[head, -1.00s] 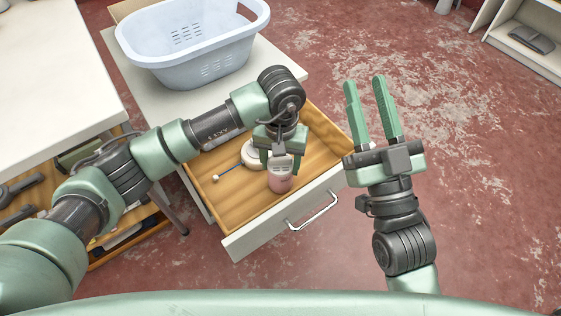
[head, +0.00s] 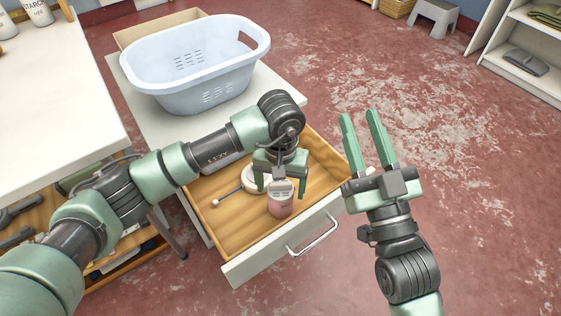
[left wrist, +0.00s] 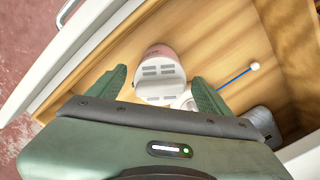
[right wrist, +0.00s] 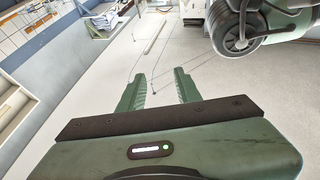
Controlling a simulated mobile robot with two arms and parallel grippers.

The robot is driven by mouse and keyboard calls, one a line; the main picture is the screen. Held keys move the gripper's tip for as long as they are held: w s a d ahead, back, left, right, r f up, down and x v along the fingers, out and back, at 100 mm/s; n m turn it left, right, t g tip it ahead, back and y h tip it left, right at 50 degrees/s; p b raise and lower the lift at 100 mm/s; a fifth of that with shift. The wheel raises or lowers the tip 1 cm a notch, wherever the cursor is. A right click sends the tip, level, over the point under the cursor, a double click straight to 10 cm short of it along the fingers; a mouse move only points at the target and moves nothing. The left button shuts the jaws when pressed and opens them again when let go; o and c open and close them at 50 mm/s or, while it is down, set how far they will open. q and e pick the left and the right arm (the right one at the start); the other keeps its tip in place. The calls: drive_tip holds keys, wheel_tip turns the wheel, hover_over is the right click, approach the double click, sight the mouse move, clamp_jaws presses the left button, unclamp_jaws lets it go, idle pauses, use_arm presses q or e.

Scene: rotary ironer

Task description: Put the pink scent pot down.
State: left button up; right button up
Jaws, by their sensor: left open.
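The pink scent pot (head: 281,208), with a pale slotted top, stands in the open wooden drawer (head: 238,237) near its front. It also shows in the left wrist view (left wrist: 160,75), between the fingers. My left gripper (head: 280,188) is open above the drawer, one finger on each side of the pot. Gaps show between the fingers and the pot in the left wrist view. I cannot tell exactly how the pot's base meets the drawer floor. My right gripper (head: 359,114) is open and empty, to the right of the drawer.
A white round object (head: 255,178) and a thin blue stick with a pale ball end (head: 216,202) lie in the drawer beside the pot. A pale blue laundry basket (head: 195,65) stands on the cabinet behind. Open floor is to the right.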

use_arm(q)
wheel_tip(320, 180, up, 4)
drive_tip(key=shift+f+p, duration=0.25)
drive_tip(key=shift+p, duration=0.45)
wheel_tip(320, 180, up, 3)
drive_tip(key=shift+f+p, duration=0.1)
drive_tip(key=shift+p, duration=0.6)
wheel_tip(320, 180, up, 5)
drive_tip(key=shift+f+p, duration=0.2)
drive_tip(key=shift+p, duration=0.75)
drive_tip(key=shift+r, duration=0.15)
use_arm(e)
drive_tip(key=s+d+f+g+h, duration=0.2)
drive_tip(key=f+g, duration=0.4)
drive_tip(key=f, duration=0.4)
drive_tip(key=s+d+f+g+h, duration=0.2)
drive_tip(key=s+f+g, duration=0.3)
drive_tip(key=f, duration=0.6)
drive_tip(key=shift+d+m+g, duration=0.3)
drive_tip(key=shift+d+g, duration=0.1)
drive_tip(key=shift+g, duration=0.8)
drive_tip(key=shift+s, duration=0.1)
